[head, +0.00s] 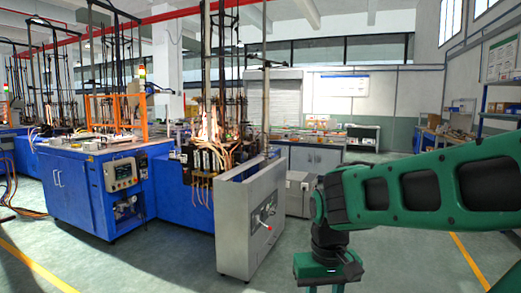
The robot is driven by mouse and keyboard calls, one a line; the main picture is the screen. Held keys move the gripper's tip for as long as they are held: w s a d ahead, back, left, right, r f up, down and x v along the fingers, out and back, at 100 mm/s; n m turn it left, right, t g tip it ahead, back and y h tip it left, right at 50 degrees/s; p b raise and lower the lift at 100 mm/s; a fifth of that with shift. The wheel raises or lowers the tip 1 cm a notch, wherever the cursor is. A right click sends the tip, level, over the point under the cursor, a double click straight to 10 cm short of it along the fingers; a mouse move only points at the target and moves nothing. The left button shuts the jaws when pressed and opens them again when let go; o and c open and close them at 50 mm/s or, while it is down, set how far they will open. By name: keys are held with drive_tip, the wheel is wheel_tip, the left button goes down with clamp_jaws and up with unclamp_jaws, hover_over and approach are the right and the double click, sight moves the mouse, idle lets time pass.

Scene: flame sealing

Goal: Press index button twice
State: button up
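A small control panel (123,174) with a screen and a row of small buttons is on the front of the blue machine (75,190), left of centre. The buttons are too small to tell which one is the index button. My green and black arm reaches in from the right, and its wrist bends down to the bottom edge of the head view. The fingers of my gripper are below the frame. The wrist is well to the right of the panel, apart from it.
A grey cabinet (235,228) with a red-knobbed lever (266,216) stands between my arm and the panel. Orange guard frames (116,112) and gas burners with flames (210,125) are on the machine. The green floor in front of the blue machine is clear.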

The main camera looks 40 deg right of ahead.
clamp_jaws()
idle(1.7)
